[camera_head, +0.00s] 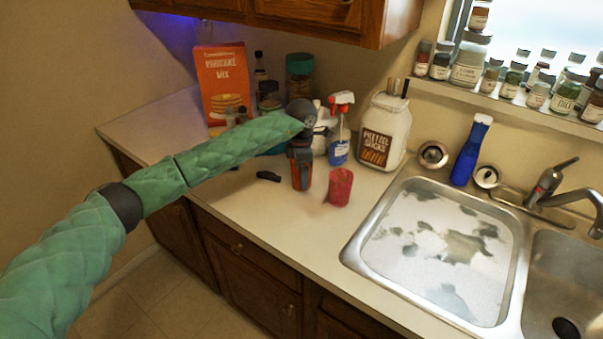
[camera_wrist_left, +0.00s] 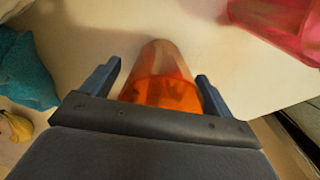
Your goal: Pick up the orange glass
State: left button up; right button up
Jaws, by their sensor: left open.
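The orange glass (camera_head: 301,181) stands on the counter under my left gripper (camera_head: 300,160). In the left wrist view the translucent orange glass (camera_wrist_left: 160,88) lies between the two fingers of my left gripper (camera_wrist_left: 159,70). The fingers are open, one on each side of the glass, with a visible gap at least on the left side. The near part of the glass is hidden by the gripper body. My right gripper is not in view.
A red cup (camera_head: 340,187) stands close on the right and shows in the wrist view (camera_wrist_left: 285,22). A small black object (camera_head: 268,176) lies left. A spray bottle (camera_head: 340,130) and pretzel jar (camera_head: 385,132) stand behind. The sink (camera_head: 350,258) is at right. A teal cloth-like item (camera_wrist_left: 25,70) is left.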

pick_arm(q)
jog(key=shift+f, duration=0.25)
jog(key=c, duration=1.3)
jog(key=shift+r, duration=0.15)
